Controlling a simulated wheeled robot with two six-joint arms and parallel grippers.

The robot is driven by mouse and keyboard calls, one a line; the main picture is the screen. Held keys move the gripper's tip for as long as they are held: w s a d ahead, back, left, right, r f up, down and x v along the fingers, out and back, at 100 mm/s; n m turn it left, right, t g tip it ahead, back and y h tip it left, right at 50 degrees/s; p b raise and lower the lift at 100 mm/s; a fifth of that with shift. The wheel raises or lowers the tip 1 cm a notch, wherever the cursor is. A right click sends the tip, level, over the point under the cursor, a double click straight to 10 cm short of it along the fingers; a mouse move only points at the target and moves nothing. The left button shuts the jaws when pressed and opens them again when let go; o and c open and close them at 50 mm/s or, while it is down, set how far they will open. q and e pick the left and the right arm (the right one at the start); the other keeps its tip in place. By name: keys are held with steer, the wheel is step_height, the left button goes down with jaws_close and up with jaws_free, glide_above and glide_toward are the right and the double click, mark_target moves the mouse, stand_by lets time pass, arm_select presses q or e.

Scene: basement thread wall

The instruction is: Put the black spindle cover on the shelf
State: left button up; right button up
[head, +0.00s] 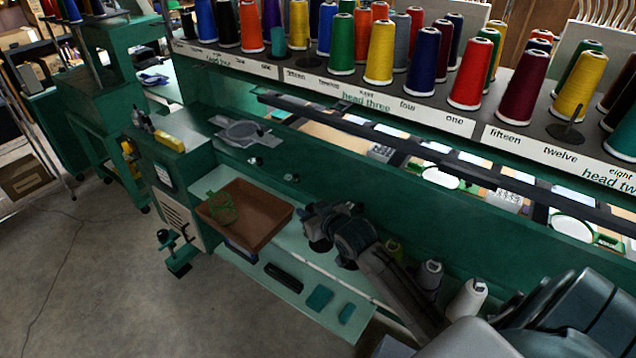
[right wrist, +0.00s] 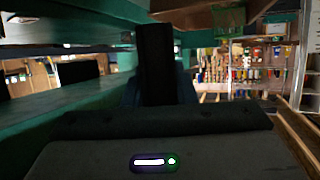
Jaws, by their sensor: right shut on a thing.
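My right gripper (head: 322,228) is shut beside the right edge of the brown tray, in front of the green machine. In the right wrist view a black upright piece (right wrist: 155,65) stands straight ahead between the jaws. I take it for the black spindle cover; in the head view the gripper hides it. Below the machine runs a pale green shelf (head: 330,330), under and to the left of my gripper. My left gripper is not in view.
The brown tray (head: 262,238) holds a green coil (head: 222,208). A black elongated thing (head: 284,277) and teal pads (head: 319,298) lie on the shelf. Thread cones, one white (head: 467,299), stand near my right arm. More cones line the rack above. Open concrete floor lies left.

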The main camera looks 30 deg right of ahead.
steer(key=d+f+b, duration=0.1)
steer(key=f, duration=0.1)
steer(key=d+f+b, duration=0.1)
steer(key=f, duration=0.1)
steer(key=d+f+b, duration=0.1)
steer(key=f, duration=0.1)
steer(key=shift+w+f+b, duration=0.15)
steer(key=shift+f+b, duration=0.15)
steer(key=shift+b, duration=0.1)
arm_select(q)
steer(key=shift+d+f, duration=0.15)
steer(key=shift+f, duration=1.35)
arm_select(e)
steer(key=shift+f, duration=0.55)
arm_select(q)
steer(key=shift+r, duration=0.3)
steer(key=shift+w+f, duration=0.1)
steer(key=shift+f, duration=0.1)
arm_select(e)
steer(key=shift+f, duration=0.3)
steer(key=o, duration=1)
